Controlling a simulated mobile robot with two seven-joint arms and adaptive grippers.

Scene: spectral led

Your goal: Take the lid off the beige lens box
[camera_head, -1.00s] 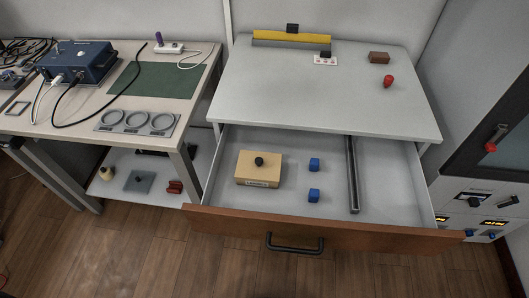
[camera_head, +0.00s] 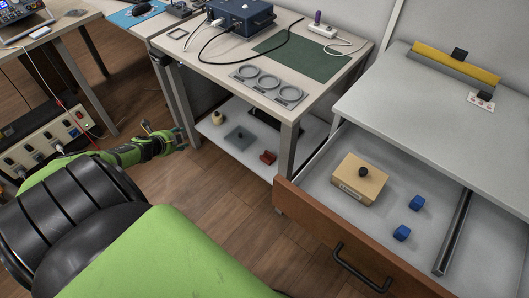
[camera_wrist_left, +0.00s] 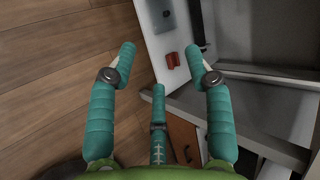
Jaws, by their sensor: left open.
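The beige lens box (camera_head: 346,188) sits in the open drawer, toward its left end, with its lid on and a black knob (camera_head: 363,172) on top. A label shows on its front side. My left gripper (camera_head: 165,140) is at the left in the head view, low beside the workbench and well away from the box. In the left wrist view its teal fingers (camera_wrist_left: 160,62) are spread apart with nothing between them. The box does not show in the wrist view. My right gripper is not in view.
Two blue cubes (camera_head: 401,233) lie in the drawer right of the box, before a dark divider (camera_head: 453,232). The drawer front (camera_head: 330,230) has a black handle. A workbench leg (camera_head: 287,150) and lower shelf (camera_head: 225,157) stand between my left gripper and the drawer.

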